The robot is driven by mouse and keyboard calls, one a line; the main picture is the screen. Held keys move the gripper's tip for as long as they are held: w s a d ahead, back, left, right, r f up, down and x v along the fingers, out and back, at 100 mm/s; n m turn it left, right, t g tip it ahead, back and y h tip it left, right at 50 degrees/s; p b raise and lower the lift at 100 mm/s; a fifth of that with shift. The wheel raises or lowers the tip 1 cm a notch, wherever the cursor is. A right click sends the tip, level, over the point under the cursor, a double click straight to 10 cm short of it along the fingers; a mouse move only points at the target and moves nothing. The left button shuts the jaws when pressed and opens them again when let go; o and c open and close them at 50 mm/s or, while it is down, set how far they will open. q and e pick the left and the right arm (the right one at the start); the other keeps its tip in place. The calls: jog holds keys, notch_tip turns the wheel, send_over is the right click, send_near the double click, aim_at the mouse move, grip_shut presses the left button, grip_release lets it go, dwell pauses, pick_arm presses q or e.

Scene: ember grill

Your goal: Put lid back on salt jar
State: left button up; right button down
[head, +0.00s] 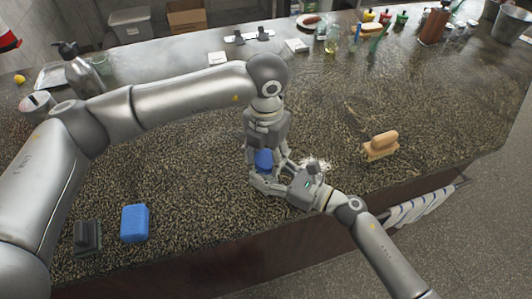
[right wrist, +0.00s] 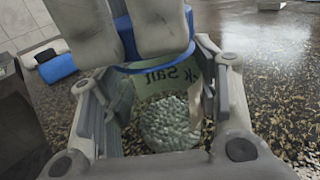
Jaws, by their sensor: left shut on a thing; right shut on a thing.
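The salt jar is clear with dark "Salt" lettering; in the right wrist view the jar (right wrist: 168,122) shows pale grains inside. My right gripper (head: 268,178) is shut around the jar's sides near the counter's front edge. The blue lid (head: 263,159) is at the jar's top, under my left gripper (head: 266,148), which is shut on it from above. In the right wrist view the lid's blue rim (right wrist: 160,63) shows below my left gripper's fingers. The lid is at or just over the jar's mouth; whether it is seated is hidden.
A blue sponge (head: 134,222) and a dark block (head: 87,237) lie at front left. A wooden-handled brush (head: 381,145) lies to the right. Bottles and a small plate (head: 312,22) stand along the back. The middle counter is mostly clear.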

pick_arm(q)
jog(key=m, duration=0.5)
jog(key=shift+w+m, duration=0.1)
jog(key=shift+m, duration=0.2)
jog(key=m, duration=0.5)
jog(key=shift+w+a, duration=0.1)
jog(key=m, duration=0.5)
jog(key=shift+w+m, duration=0.1)
jog(key=shift+m, duration=0.2)
jog(key=m, duration=1)
jog(key=shift+w+m, duration=0.1)
jog(key=shift+m, duration=0.2)
jog(key=m, duration=0.5)
jog(key=shift+d, duration=0.25)
jog(key=m, duration=0.3)
jog(key=shift+d+m, duration=0.1)
jog(key=shift+m, duration=0.3)
jog(key=m, duration=0.5)
